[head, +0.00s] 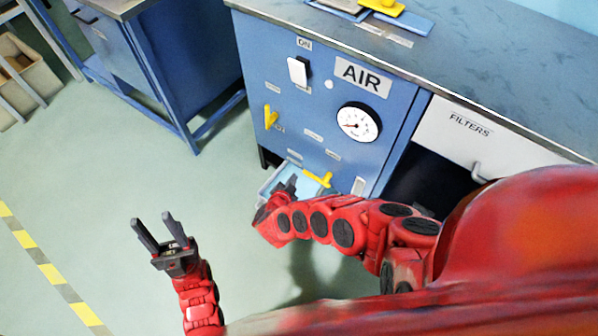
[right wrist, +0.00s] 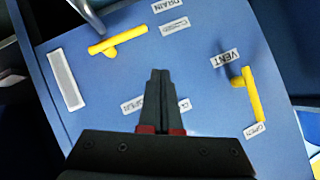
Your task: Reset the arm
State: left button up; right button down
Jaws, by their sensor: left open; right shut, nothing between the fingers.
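My left gripper (head: 151,219) is open and empty, held over the floor at lower left in the head view. My right gripper (head: 290,184) is low in front of the blue AIR panel (head: 315,105); in the right wrist view its fingers (right wrist: 160,72) are together with nothing between them. The panel fills much of that view, turned around. Its yellow lever by the VENT label (right wrist: 251,93) and its yellow lever by the DRAIN label (right wrist: 118,40) both stand clear of the fingers. In the head view the levers show at left (head: 271,117) and low (head: 318,179).
The panel also has a white switch (head: 298,70) and a round gauge (head: 359,122). A white FILTERS drawer (head: 460,140) is at right. A light-blue tray (head: 267,187) lies partly hidden behind my right gripper. A blue cabinet (head: 185,60) stands at upper left.

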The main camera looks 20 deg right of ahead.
jog(key=shift+s+a+r, duration=0.2)
jog(key=shift+a+r, duration=0.1)
dwell(0.4)
